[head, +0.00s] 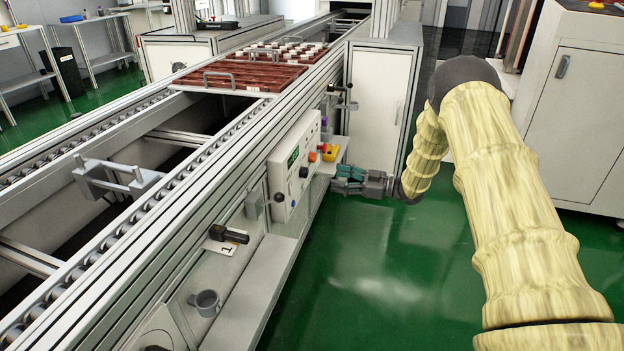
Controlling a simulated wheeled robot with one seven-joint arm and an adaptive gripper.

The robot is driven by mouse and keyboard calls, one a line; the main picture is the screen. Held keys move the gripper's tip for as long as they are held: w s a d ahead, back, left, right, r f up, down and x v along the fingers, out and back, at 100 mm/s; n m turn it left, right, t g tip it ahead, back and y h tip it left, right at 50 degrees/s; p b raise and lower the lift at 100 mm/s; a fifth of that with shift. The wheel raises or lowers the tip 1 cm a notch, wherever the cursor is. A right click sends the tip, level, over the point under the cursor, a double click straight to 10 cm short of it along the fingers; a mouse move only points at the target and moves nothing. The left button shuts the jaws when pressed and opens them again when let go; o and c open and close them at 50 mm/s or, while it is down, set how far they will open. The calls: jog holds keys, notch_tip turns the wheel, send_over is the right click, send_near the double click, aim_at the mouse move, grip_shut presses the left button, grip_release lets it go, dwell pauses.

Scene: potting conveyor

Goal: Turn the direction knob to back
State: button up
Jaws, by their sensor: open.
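The control panel (294,165) is a pale box on the side of the conveyor, with a small dark green display (293,158). A black knob (303,172) sits on its face, and another dark knob (279,197) sits lower left. A red-orange button (312,157) is at its right side. I cannot tell which knob sets direction, or where its pointer stands. My gripper (336,179) is open, to the right of the panel and apart from it, with its fingers toward the conveyor. Its fingertips are small in this view.
A yellow box (330,152) stands by a small shelf just above my gripper. A black handle (229,235) and a grey cup-shaped holder (206,301) stick out nearer along the conveyor (165,205). Dark red trays (240,77) lie on the rollers. The green floor at right is clear.

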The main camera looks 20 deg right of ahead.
aim_at(307, 173)
jog(key=b+x, duration=0.2)
jog(key=x, duration=0.8)
jog(key=c, duration=1.1)
jog(key=shift+o, duration=0.2)
